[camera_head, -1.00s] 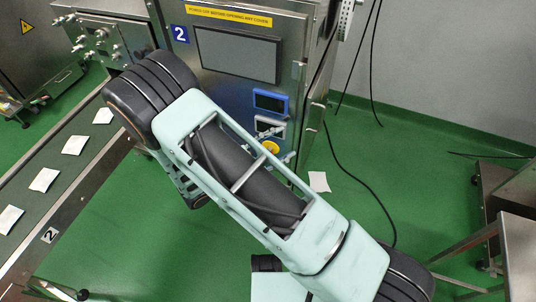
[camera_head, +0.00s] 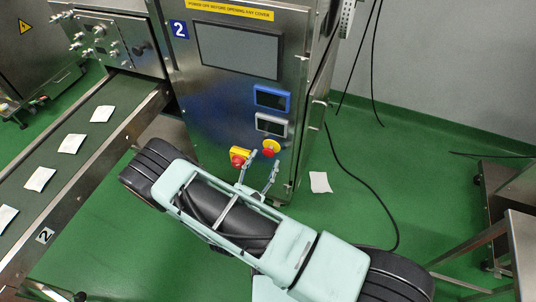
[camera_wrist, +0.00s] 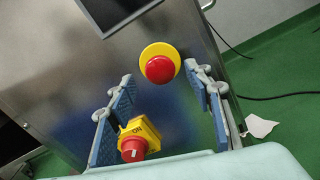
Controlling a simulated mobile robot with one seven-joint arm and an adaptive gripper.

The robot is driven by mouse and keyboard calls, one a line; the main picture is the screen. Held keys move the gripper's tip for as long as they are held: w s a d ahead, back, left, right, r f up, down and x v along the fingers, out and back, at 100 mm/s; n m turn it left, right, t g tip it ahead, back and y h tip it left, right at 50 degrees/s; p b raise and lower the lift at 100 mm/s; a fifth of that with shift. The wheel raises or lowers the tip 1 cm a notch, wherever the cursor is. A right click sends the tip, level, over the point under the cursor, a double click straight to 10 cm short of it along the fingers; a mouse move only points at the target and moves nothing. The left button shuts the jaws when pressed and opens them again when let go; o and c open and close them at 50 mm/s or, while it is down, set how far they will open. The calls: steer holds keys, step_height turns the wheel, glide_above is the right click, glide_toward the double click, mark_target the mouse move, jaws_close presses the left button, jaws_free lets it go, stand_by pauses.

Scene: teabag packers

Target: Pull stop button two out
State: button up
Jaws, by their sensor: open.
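The stop button (camera_head: 271,147) is a red mushroom head on a round yellow plate, low on the steel cabinet (camera_head: 222,110) marked 2. In the wrist view the red button (camera_wrist: 160,68) shows ahead, between the lines of my two fingers. My gripper (camera_head: 260,168) is open and empty, its fingers spread in front of the cabinet, just below the button in the head view. It also shows in the wrist view (camera_wrist: 158,80). I cannot tell the exact gap to the button.
A red rotary switch on a yellow box (camera_head: 239,156) sits left of the button; in the wrist view it (camera_wrist: 135,142) is low between the fingers. Two small displays (camera_head: 271,98) and a larger screen (camera_head: 238,51) are above. A conveyor (camera_head: 62,165) with several teabags runs at left.

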mark_target(267, 154)
steer(key=shift+x, duration=2.05)
steer(key=shift+c, duration=0.7)
jaws_close()
